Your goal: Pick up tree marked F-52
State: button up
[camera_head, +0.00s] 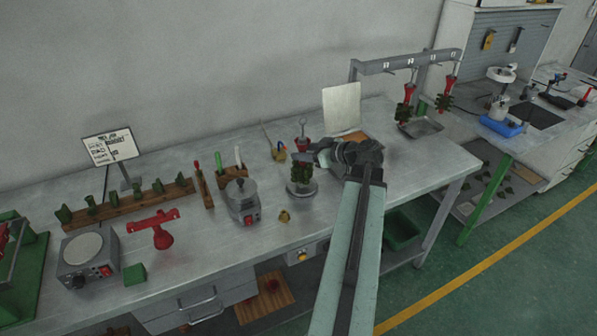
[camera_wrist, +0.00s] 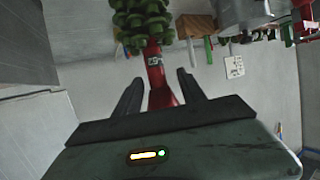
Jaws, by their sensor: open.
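A green wax tree (camera_head: 302,172) with a red sprue part (camera_head: 302,145) above it stands over a round metal base left of centre on the bench. My gripper (camera_head: 318,154) is just right of the red part. In the wrist view my gripper (camera_wrist: 160,84) is open, and the red stem appears between its fingers; contact cannot be told. Two more green trees with red tops hang on the rack, left (camera_head: 404,112) and right (camera_head: 444,101).
The grey rack (camera_head: 405,62) stands at the bench's right end, above a metal tray (camera_head: 421,127). A grey pot device (camera_head: 243,200), wooden tool block (camera_head: 232,176) and small brass piece (camera_head: 285,216) are left of the tree. The front right bench top is clear.

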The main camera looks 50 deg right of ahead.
aim_at(295, 161)
jog(key=shift+w+d+f+b, duration=0.1)
jog(key=shift+w+f+b, duration=0.2)
jog(key=shift+f+b, duration=0.1)
jog(key=b+x, duration=0.1)
jog(key=x, duration=0.3)
jog(key=shift+s+d+f+b, duration=0.1)
jog(key=shift+b, duration=0.2)
grip_shut()
dwell(0.8)
